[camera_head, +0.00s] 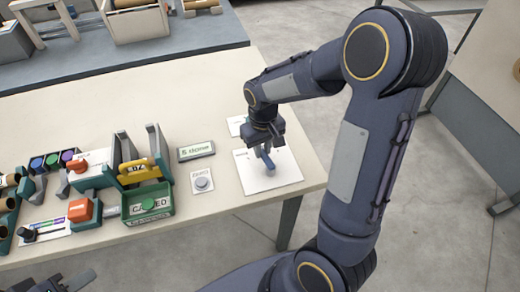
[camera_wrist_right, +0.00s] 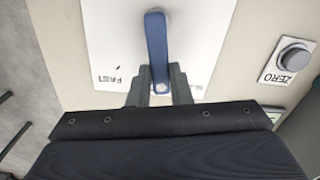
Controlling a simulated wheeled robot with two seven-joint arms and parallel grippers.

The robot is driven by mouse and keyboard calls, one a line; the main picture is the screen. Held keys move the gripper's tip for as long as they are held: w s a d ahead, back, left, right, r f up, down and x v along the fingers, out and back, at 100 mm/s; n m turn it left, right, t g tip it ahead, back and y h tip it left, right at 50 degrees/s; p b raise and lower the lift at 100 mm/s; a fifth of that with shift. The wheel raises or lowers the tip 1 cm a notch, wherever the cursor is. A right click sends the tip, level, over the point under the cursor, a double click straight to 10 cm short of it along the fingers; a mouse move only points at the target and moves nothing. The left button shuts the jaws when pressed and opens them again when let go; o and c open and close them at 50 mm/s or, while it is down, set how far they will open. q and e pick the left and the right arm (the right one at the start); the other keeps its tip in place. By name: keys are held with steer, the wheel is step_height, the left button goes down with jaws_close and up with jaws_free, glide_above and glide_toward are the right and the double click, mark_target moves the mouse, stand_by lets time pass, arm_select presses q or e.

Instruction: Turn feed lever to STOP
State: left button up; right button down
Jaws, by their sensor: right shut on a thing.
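The feed lever (camera_head: 285,174) is a blue bar on a white plate (camera_head: 252,183) near the right end of the table.
A grey ZERO button (camera_head: 202,184) stands left of the plate, with a small green display (camera_head: 196,151) behind it. The table's right edge is close to the plate.

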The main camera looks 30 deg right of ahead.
steer(key=shift+d+m, duration=0.45)
steer(key=shift+m, duration=0.65)
steer(key=c, duration=1.3)
jaws_free()
step_height(320, 180, up, 7)
steer(key=shift+r, duration=0.4)
